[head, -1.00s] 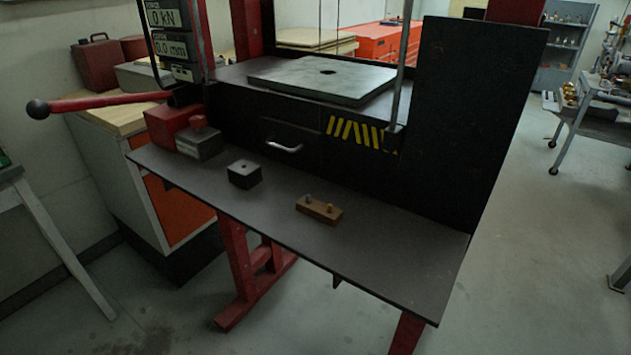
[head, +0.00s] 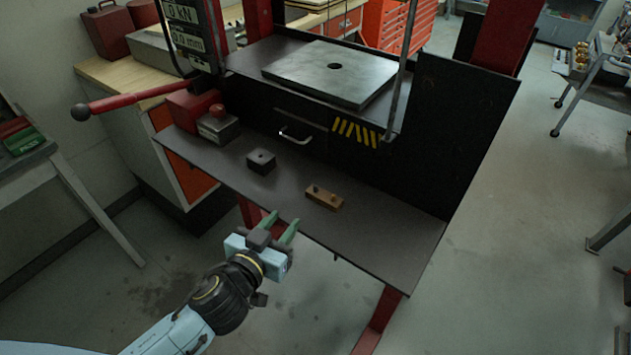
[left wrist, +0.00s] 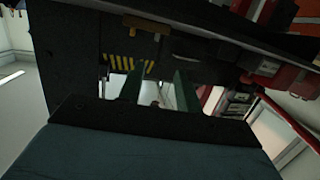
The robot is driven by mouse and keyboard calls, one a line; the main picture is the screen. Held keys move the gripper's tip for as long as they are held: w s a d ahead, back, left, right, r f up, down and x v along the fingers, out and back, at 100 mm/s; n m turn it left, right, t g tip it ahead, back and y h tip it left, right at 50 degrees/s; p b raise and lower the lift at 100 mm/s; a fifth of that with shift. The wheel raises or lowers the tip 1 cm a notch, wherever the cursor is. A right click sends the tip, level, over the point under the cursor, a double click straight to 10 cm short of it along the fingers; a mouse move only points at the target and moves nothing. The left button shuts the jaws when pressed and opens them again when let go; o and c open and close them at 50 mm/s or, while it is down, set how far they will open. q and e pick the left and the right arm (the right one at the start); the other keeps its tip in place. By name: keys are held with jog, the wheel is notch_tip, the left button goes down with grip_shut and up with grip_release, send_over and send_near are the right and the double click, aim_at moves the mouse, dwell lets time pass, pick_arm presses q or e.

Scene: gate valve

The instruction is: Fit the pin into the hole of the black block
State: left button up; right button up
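The black block (head: 261,161) with a hole in its top sits on the dark shelf of the press. To its right a small brown wooden block (head: 324,198) lies on the shelf, with small pegs standing in it, one of which may be the pin. My left gripper (head: 281,221) is at the shelf's front edge, in front of both blocks. Its two green fingers are apart with nothing between them. In the left wrist view the fingers (left wrist: 157,88) also stand apart. My right gripper is not in view.
The dark shelf (head: 380,245) is clear to the right of the wooden block. A red-and-grey box with a red knob (head: 218,125) stands at its left. A red lever (head: 140,98) juts out left. The press plate (head: 330,72) lies above and behind.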

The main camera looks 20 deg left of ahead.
pick_arm(q)
send_near(315, 188)
jog(key=w, duration=0.2)
jog(key=shift+w+a+f, duration=0.15)
jog(key=shift+w, duration=0.25)
jog(key=shift+d+p+x, duration=0.15)
jog(key=shift+p+x, duration=0.1)
jog(key=shift+x, duration=1.1)
jog(key=shift+d+p+x, duration=0.2)
jog(key=shift+p+x, duration=0.05)
jog(key=shift+x, duration=1.1)
jog(key=shift+f, duration=0.1)
jog(key=shift+s, duration=0.1)
grip_shut()
